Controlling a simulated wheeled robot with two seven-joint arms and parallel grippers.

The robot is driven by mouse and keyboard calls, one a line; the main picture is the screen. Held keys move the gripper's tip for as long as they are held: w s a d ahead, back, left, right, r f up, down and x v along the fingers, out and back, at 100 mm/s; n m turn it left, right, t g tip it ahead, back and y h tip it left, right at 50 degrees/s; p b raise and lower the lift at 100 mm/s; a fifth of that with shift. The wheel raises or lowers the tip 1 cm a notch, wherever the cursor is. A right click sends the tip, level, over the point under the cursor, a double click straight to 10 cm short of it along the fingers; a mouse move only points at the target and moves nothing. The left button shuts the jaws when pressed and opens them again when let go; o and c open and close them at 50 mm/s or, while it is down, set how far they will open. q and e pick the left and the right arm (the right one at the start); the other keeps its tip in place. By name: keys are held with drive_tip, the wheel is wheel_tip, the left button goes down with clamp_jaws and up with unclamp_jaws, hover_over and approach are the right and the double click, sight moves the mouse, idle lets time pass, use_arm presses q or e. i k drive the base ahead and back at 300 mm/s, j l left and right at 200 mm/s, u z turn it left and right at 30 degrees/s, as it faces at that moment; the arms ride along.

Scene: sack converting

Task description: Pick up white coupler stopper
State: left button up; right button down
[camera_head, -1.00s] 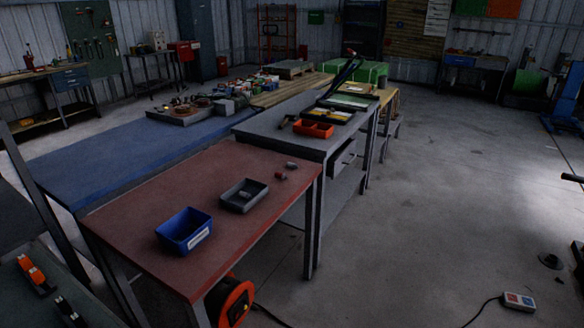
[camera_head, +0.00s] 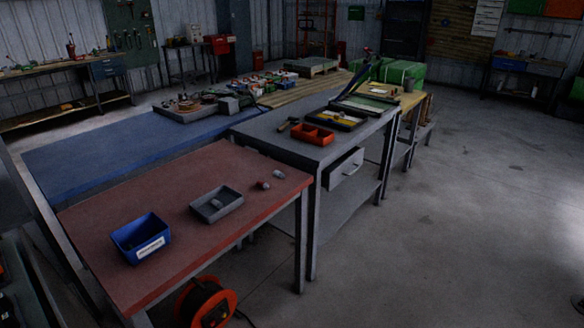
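No item can be clearly told as the white coupler stopper at this distance. Small candidates lie on the red-topped table (camera_head: 120,200). A small grey piece (camera_head: 217,204) lies in the grey tray (camera_head: 205,213). A small reddish-grey piece (camera_head: 263,184) and a light grey piece (camera_head: 278,174) lie loose beside the tray, near the table's far right corner. A blue bin (camera_head: 140,238) with a white label stands near the front left. Neither of my grippers is in view.
A grey table with a partly open drawer (camera_head: 346,168) adjoins behind, holding an orange tray (camera_head: 312,135). A blue-topped table (camera_head: 90,158) stands to the left. An orange cable reel (camera_head: 206,303) is on the floor by the front leg.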

sight(279, 174)
drive_tip(key=i+l+u, duration=0.1)
drive_tip(key=i+l, duration=0.15)
drive_tip(key=i+l+u, duration=0.1)
drive_tip(key=l, duration=0.3)
drive_tip(key=i+l+u, duration=0.1)
drive_tip(key=i+l, duration=0.2)
drive_tip(key=i+l+u, duration=0.1)
drive_tip(key=l, duration=0.3)
drive_tip(key=i+l, duration=0.3)
drive_tip(key=i+l+u, duration=0.15)
drive_tip(key=l, duration=0.3)
